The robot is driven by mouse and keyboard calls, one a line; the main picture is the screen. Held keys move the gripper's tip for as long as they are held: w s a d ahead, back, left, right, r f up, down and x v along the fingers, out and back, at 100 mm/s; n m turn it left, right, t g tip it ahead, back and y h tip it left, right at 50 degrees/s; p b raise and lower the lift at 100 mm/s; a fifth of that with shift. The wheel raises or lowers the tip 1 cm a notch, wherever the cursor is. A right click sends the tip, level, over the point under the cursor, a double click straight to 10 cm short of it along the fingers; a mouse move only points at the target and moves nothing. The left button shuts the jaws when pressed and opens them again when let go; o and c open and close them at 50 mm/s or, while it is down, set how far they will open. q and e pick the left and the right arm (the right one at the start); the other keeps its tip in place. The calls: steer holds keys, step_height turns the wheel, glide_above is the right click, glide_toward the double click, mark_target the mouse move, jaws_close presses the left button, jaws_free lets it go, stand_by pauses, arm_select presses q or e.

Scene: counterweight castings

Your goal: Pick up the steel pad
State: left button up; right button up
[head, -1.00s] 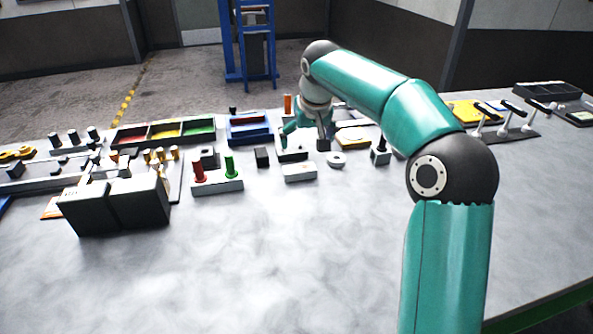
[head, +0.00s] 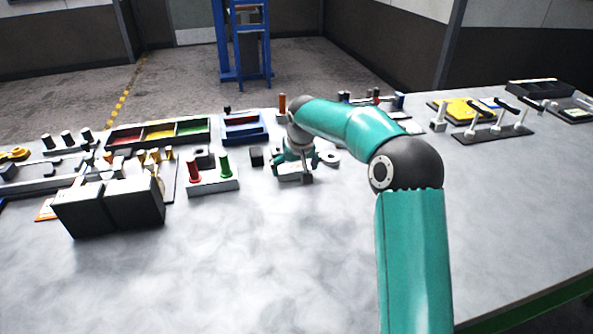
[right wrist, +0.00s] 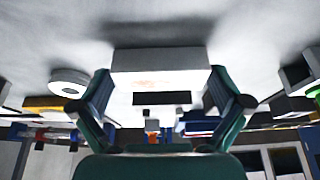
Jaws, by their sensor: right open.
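A pale rectangular block, which looks like the steel pad (head: 287,178), lies flat on the grey table in the head view, partly hidden by my right gripper (head: 294,170). In the right wrist view the pad (right wrist: 160,60) shows a broad pale face with a dark slot and a faint orange mark. My right gripper (right wrist: 160,103) is open, with one finger on each side of the pad. I cannot tell whether the fingers touch it. My left gripper is not in view.
A pale ring (head: 329,157) lies close to the right of the gripper. A block with red and green pegs (head: 212,187) and a small black cube (head: 256,157) stand to the left. A blue tray (head: 245,137) is behind. The front table is clear.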

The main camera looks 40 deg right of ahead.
steer(key=c, duration=1.2)
steer(key=shift+c, duration=0.7)
steer(key=shift+r, duration=0.1)
